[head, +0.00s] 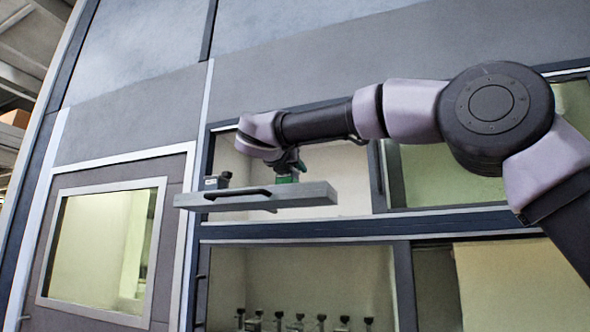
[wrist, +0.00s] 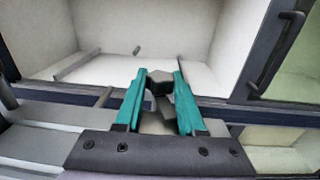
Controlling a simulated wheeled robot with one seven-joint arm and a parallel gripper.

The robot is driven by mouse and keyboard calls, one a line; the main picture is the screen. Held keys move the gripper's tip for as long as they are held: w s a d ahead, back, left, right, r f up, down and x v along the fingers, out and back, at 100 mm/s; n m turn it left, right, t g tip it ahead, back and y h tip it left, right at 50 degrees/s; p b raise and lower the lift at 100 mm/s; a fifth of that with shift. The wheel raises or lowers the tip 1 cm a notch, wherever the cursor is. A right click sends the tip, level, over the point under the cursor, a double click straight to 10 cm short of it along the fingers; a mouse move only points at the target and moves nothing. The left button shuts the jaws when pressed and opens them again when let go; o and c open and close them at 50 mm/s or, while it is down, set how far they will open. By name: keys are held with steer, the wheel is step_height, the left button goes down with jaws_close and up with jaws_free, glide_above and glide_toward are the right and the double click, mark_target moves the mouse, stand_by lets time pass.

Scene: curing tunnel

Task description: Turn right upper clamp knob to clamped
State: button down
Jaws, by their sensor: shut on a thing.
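The right upper clamp knob, dark and block-shaped, (wrist: 160,80) sits between the teal fingers of my gripper (wrist: 160,77) in the wrist view. My gripper is shut on it. In the head view my gripper (head: 286,174) points down at the right part of a grey slab-like panel (head: 305,194), and the fingers hide the knob there. A second dark clamp knob (head: 216,182) stands at the panel's left end, clear of my gripper. I cannot read the held knob's turn position.
The panel juts out before an open pale upper compartment (head: 345,170). A black bar handle (head: 237,193) is on its front. Several dark knobs (head: 320,320) stand in the lower compartment. A dark upright post (wrist: 278,52) is at right in the wrist view. A framed window (head: 105,245) is at left.

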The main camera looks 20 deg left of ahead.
steer(key=shift+a+m+g+h, duration=0.1)
steer(key=shift+m+g+h, duration=0.25)
steer(key=shift+m+h, duration=0.95)
steer(key=shift+m+g+h, duration=0.35)
steer(key=shift+m+h, duration=0.35)
steer(key=shift+h, duration=1.1)
steer(key=c, duration=0.5)
jaws_free()
steer(key=v, duration=1)
steer(key=shift+s+a, duration=0.15)
steer(key=shift+s, duration=0.15)
